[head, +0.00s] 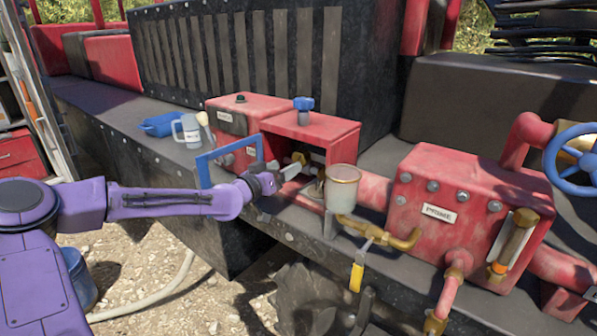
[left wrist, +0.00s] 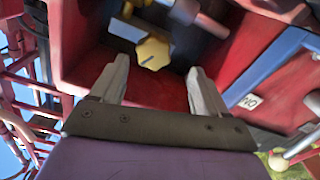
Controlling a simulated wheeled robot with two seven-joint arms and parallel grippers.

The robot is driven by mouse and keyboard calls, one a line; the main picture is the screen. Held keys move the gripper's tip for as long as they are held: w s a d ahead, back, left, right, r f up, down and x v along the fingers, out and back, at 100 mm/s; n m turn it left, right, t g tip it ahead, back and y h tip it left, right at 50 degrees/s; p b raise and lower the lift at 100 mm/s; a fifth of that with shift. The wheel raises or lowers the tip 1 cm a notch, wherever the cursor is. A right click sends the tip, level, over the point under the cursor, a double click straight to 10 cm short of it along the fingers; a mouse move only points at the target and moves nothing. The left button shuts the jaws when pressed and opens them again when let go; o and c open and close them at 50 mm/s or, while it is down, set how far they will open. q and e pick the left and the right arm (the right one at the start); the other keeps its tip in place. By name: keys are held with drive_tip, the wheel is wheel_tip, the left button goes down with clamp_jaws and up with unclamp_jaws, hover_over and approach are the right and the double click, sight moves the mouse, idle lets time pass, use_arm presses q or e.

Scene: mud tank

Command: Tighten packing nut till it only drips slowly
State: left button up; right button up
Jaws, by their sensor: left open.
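A yellow, brass-like nut (head: 300,158), which looks like the packing nut, sits on a shaft inside an open-fronted red housing (head: 318,128). In the left wrist view the nut (left wrist: 152,53) has a lobed or faceted edge and a dark mark on its face. My left gripper (head: 290,170) is at the mouth of the housing, and its fingers (left wrist: 158,74) are open and empty. The nut appears just beyond the fingertips, roughly centred between them; I cannot tell whether they touch it. No drip is visible. My right gripper is not in view.
A blue frame-like handle (head: 228,160) stands close beside my left gripper. A cup on a brass pipe (head: 342,184) stands just right of the housing. A red PRIME box (head: 460,205) and a blue handwheel (head: 575,160) are farther right. A mug (head: 187,131) and blue item are at left.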

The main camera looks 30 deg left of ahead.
sight(303, 158)
use_arm(q)
drive_tip(key=w+b, duration=0.2)
drive_tip(key=w, duration=0.1)
drive_tip(key=w+d+b, duration=0.1)
drive_tip(key=w+b, duration=0.1)
drive_tip(key=w, duration=0.1)
drive_tip(key=shift+w+d+r, duration=0.15)
drive_tip(key=shift+w, duration=0.15)
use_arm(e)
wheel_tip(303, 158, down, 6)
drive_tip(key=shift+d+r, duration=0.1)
use_arm(q)
drive_tip(key=c, duration=1)
